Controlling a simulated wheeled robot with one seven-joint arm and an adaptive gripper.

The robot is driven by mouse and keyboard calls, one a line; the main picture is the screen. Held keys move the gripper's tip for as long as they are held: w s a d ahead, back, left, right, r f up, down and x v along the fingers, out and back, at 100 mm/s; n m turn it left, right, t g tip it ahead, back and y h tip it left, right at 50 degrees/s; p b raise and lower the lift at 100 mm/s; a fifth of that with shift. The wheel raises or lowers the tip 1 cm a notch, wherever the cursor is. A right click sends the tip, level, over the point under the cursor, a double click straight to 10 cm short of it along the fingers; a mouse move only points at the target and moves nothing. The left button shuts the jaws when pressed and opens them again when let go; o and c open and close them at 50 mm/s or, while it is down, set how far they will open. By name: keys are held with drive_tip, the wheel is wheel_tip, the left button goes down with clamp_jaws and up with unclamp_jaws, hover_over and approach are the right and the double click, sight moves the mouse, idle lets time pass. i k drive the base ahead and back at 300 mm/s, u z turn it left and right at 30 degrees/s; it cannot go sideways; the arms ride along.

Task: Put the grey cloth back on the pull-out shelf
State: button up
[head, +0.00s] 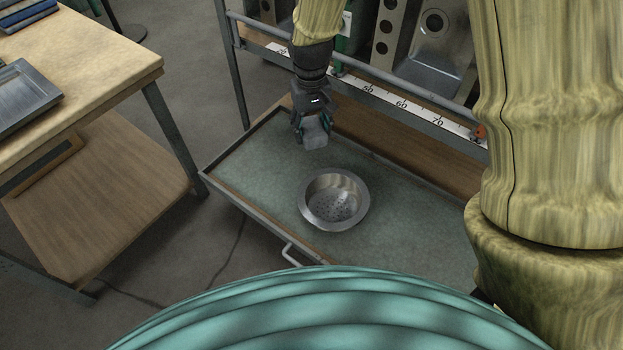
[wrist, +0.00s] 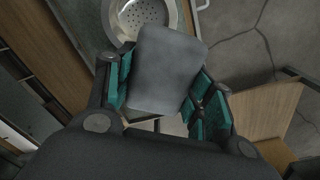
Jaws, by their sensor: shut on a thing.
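My gripper (head: 312,122) is shut on the grey cloth (head: 315,135), a small folded-looking grey piece. In the wrist view the cloth (wrist: 168,68) sits between the two teal-padded fingers of my gripper (wrist: 162,92). The pull-out shelf (head: 255,172) is a shallow tray with a green-grey surface and a raised rim. My gripper and the cloth are over its back left part. I cannot tell how high the cloth is above the surface, or whether it touches it.
A round metal strainer bowl (head: 334,200) stands on the middle of the shelf, to the front of the cloth. A rail with a number scale (head: 385,98) runs behind. A wooden table (head: 95,75) is at left. The shelf's left part is clear.

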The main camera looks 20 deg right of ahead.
sight(395, 260)
drive_tip(key=z, duration=0.55)
drive_tip(key=k, duration=1.4)
drive_tip(key=u, duration=0.55)
